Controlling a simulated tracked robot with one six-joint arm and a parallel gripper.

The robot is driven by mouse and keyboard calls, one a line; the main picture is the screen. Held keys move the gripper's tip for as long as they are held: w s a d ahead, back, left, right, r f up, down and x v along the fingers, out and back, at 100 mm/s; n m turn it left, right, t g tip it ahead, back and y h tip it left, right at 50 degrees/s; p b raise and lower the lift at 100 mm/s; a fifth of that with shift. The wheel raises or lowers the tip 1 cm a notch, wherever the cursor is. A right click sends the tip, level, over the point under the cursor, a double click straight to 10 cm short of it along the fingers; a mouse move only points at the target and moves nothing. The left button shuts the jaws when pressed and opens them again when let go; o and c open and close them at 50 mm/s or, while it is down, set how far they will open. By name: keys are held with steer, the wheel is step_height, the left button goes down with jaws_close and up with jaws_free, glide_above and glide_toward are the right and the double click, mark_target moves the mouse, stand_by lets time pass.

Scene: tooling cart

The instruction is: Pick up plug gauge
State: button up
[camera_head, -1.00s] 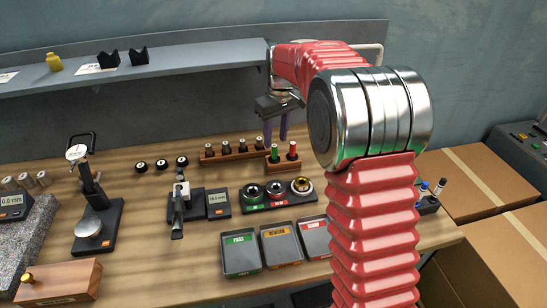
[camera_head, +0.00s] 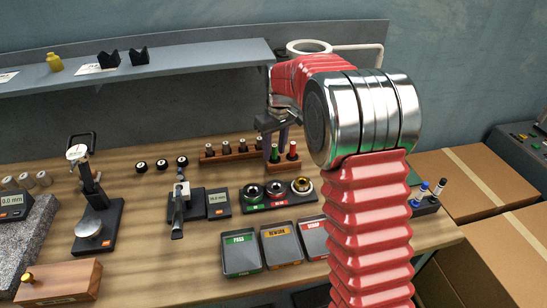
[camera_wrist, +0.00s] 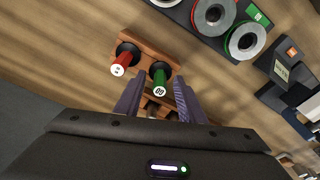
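Two plug gauges stand upright in a small wooden holder (camera_head: 284,165): a green-topped gauge (camera_head: 274,154) and a red-topped gauge (camera_head: 292,152). In the wrist view, the green gauge (camera_wrist: 159,84) lies between the fingertips of my gripper (camera_wrist: 158,84), with gaps on both sides. The red gauge (camera_wrist: 123,62) is outside the left finger. My gripper (camera_head: 276,140) is open and hangs above the holder, its fingers pointing down at the green gauge. I cannot tell the exact height of the fingertips over it.
A ring gauge tray (camera_head: 278,203) lies in front, then three labelled bins (camera_head: 240,262). A shelf (camera_head: 200,72) runs along the wall. A digital readout (camera_wrist: 283,72) shows at the wrist view's right.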

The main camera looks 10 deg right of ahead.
steer(key=shift+c, duration=0.5)
jaws_close()
step_height(320, 180, up, 28)
stand_by(0.8)
steer(key=shift+d, duration=0.1)
stand_by(0.5)
